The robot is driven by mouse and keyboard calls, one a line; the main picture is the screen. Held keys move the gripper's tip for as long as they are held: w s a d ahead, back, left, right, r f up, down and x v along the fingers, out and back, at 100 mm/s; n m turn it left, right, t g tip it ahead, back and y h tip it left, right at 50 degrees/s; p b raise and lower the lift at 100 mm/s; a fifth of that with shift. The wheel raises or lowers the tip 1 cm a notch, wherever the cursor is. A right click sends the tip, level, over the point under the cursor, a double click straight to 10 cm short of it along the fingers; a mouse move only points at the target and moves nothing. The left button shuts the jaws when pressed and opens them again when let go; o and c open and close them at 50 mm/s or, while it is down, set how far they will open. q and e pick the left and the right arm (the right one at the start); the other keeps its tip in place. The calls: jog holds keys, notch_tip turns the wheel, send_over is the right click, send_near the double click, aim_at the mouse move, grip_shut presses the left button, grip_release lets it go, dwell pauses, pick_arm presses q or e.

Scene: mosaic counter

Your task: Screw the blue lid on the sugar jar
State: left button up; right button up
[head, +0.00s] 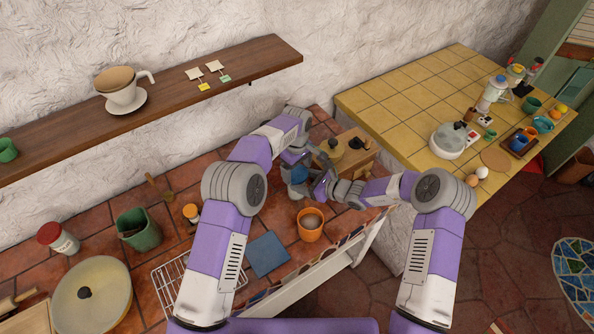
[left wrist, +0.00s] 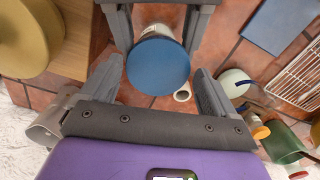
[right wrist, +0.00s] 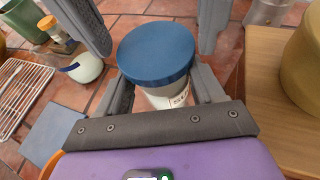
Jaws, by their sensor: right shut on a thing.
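The blue lid (left wrist: 158,67) sits on top of the sugar jar (right wrist: 172,98), a pale jar with part of a dark label showing. The lid also shows in the right wrist view (right wrist: 156,52), flat across the jar's mouth; I cannot tell how tightly it sits. My right gripper (right wrist: 160,84) is shut on the jar body below the lid. My left gripper (left wrist: 157,72) is open, with one finger on each side of the lid and gaps between. In the head view my arms largely hide the jar.
An orange mug (head: 311,226) and a blue square mat (head: 267,254) are near the counter's front edge. A wire rack (head: 172,288) and a green pot (head: 139,230) are to the left. A wooden stand (head: 362,158) with yellowish pots is close behind my grippers.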

pick_arm(q)
notch_tip(320, 180, up, 2)
jog(key=shift+d+r, duration=0.1)
jog(key=c, duration=1.4)
jog(key=shift+o, duration=0.2)
